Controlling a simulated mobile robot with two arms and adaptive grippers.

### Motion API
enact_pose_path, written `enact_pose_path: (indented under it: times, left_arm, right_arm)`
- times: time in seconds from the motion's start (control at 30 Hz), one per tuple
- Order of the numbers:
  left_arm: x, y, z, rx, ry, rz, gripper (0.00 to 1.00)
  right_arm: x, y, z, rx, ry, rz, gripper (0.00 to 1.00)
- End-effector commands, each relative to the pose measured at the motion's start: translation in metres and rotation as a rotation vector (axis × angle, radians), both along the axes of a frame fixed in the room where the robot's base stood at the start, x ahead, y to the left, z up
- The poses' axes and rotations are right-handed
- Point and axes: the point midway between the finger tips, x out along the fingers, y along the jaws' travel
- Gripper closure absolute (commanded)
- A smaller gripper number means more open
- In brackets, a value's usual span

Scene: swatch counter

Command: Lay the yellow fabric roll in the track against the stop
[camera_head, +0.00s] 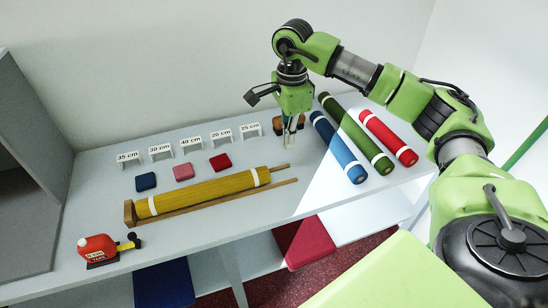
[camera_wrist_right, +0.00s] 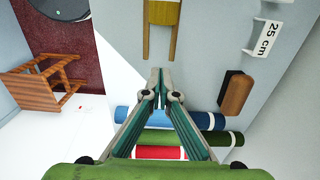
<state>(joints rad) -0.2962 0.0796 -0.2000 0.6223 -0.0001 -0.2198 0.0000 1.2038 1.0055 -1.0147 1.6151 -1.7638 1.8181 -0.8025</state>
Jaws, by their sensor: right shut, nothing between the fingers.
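The yellow fabric roll (camera_head: 205,191) lies lengthwise in the wooden track (camera_head: 280,186) on the counter. Its left end sits at the wooden stop (camera_head: 129,213), with no gap that I can make out. The track's two rails extend past the roll's right end. In the right wrist view the yellow roll (camera_wrist_right: 163,12) shows only its near end, between the rails (camera_wrist_right: 147,42). My right gripper (camera_head: 289,145) points down, shut and empty, beyond the track's right end and apart from the roll. Its fingertips (camera_wrist_right: 159,73) meet in the wrist view. My left gripper is out of view.
Blue (camera_head: 339,146), green (camera_head: 356,134) and red (camera_head: 389,138) rolls lie right of my gripper. A wooden block with a dark side (camera_wrist_right: 236,95) is close by. Length signs (camera_head: 190,144) and small swatches (camera_head: 183,171) line the back.

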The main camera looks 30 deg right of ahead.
Motion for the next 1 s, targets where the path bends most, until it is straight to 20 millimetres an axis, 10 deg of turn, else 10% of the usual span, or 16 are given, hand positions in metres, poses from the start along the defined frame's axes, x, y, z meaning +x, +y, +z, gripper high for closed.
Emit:
enact_pose_path:
  times: [0.5, 1.0]
  left_arm:
    - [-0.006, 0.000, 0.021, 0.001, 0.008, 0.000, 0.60]
    - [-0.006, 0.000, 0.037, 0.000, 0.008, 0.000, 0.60]
  right_arm:
    - [-0.002, 0.002, -0.096, 0.004, 0.006, 0.002, 1.00]
    - [0.009, 0.041, -0.098, 0.004, 0.001, 0.001, 1.00]
